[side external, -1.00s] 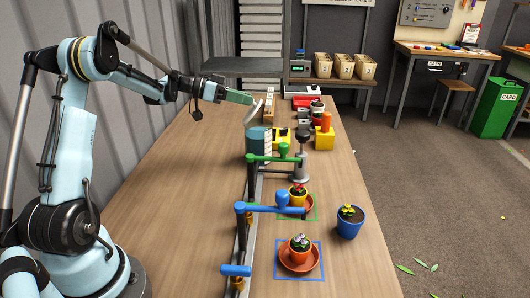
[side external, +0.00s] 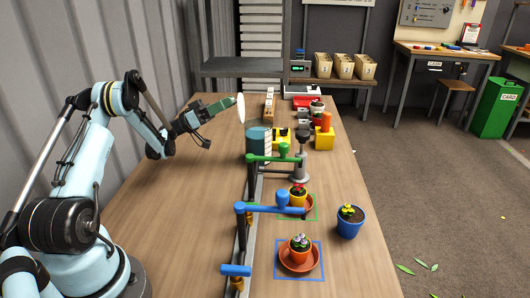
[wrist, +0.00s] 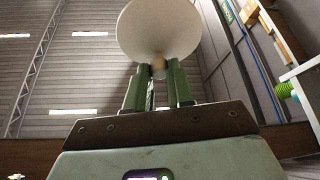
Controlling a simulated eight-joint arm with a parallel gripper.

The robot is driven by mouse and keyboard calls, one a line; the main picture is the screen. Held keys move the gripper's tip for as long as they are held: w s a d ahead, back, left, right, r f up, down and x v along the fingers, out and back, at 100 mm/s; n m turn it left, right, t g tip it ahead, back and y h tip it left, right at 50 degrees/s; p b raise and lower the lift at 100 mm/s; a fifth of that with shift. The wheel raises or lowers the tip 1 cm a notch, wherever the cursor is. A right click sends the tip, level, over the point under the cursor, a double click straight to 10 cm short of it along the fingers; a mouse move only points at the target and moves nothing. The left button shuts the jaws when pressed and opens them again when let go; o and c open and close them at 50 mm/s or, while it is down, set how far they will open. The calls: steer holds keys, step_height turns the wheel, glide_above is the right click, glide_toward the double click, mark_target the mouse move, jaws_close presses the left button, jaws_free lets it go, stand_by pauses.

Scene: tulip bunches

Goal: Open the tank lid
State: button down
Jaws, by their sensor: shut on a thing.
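The tank (side external: 258,145) is a teal cylinder on the table, left of the yellow blocks in the side view. Its lid, a pale round disc (side external: 241,108), stands nearly on edge above the tank's left rim. I cannot tell whether the lid's lower edge touches the tank. My gripper (side external: 231,102) is left of the lid, pointing right and slightly up. In the wrist view the green fingers of my gripper (wrist: 158,73) are shut on the small tan knob (wrist: 158,66) of the lid (wrist: 155,25). The tank is not seen in the wrist view.
Pipework with a green valve handle (side external: 283,151) and a blue one (side external: 283,200) runs in front of the tank. Potted flowers stand on the right, including a blue pot (side external: 349,222). Yellow blocks (side external: 324,139) are right of the tank.

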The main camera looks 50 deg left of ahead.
steer(key=shift+f, duration=0.1)
stand_by(0.5)
steer(key=c, duration=1)
jaws_free()
steer(key=shift+s+a+t, duration=0.1)
steer(key=shift+s+t, duration=0.05)
steer(key=shift+t, duration=0.15)
steer(key=v, duration=0.7)
steer(key=shift+a+f, duration=0.15)
